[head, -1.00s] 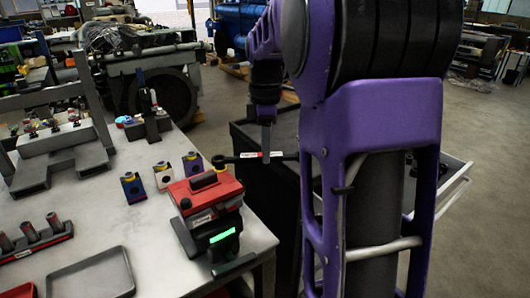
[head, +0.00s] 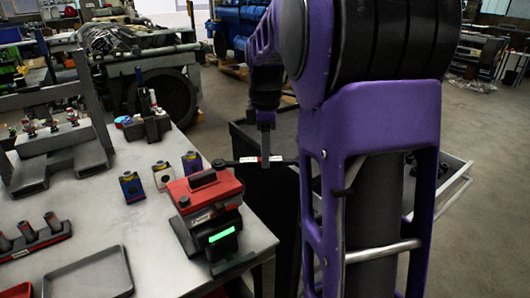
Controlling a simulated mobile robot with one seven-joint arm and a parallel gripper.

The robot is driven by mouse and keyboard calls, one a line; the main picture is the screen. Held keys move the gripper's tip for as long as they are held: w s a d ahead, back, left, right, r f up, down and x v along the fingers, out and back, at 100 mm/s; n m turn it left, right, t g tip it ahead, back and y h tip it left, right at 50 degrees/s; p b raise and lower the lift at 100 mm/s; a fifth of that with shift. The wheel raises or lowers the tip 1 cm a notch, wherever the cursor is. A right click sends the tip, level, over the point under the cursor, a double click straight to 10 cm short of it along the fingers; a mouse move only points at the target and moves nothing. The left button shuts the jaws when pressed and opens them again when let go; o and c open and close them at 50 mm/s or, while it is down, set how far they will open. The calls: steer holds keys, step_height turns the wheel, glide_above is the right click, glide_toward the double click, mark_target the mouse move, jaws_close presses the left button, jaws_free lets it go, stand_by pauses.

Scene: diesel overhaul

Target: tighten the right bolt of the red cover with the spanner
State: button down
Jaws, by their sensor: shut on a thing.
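The red cover (head: 215,190) sits on a dark unit with a lit green display (head: 222,235) near the bench's right edge. A black grip (head: 203,179) is on its top. A dark round bolt head (head: 184,202) shows at its front left. The right bolt cannot be made out. My gripper (head: 266,154) points down to the right of the cover, beyond the bench edge, shut on the spanner (head: 248,160). The spanner lies about level, its dark ring end (head: 218,164) at the cover's back edge. I cannot tell whether that end touches a bolt.
Blue and purple blocks (head: 192,162) stand behind the cover. A grey tray (head: 90,286) and a rack of dark cylinders (head: 36,240) lie to the left. A dark cabinet (head: 285,190) stands right of the bench. The bench top between tray and blocks is clear.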

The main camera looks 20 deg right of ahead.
steer(key=shift+s+a+m, duration=0.25)
steer(key=shift+s+m, duration=0.3)
steer(key=shift+m, duration=0.05)
steer(key=shift+s+a+m, duration=0.25)
steer(key=shift+s+m, duration=0.25)
steer(key=shift+m, duration=0.1)
steer(key=s+m, duration=0.1)
steer(key=s+a+m, duration=0.1)
steer(key=shift+a+m, duration=0.25)
steer(key=shift+m, duration=0.05)
steer(key=a+m, duration=0.1)
steer(key=s+a+m, duration=0.1)
steer(key=shift+s+m+b, duration=0.25)
steer(key=shift+m+b, duration=0.05)
